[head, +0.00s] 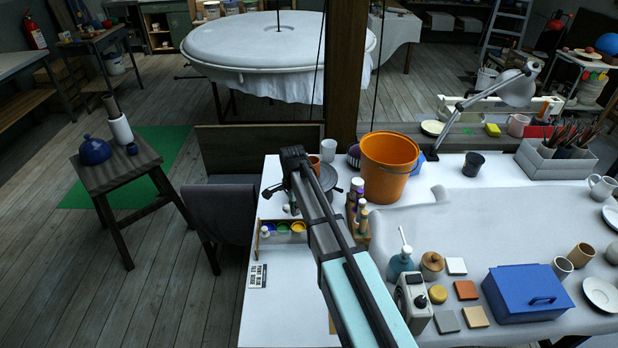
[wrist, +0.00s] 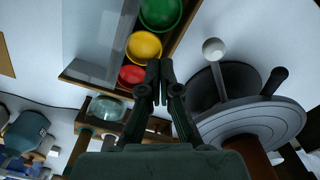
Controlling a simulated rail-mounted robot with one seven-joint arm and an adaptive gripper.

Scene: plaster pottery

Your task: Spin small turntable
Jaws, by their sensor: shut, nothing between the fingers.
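The small turntable is a grey round disc (wrist: 272,118) at the right of the wrist view. A dark round part lies against its upper left side, with a pale stick ending in a white ball across it and a dark handle beside it. My gripper (wrist: 160,70) is shut and empty, with its fingertips to the left of the disc and apart from it in the picture; their height cannot be told. In the head view the turntable (head: 329,178) shows only partly behind my arm, on the white table, and my fingertips cannot be made out.
A wooden tray holds green, yellow and red paint bowls (wrist: 144,46) near my fingertips. An orange bucket (head: 388,165) and paint bottles (head: 361,215) stand right of my arm. A terracotta cup (head: 314,164) and a white mug (head: 328,150) stand close to the turntable.

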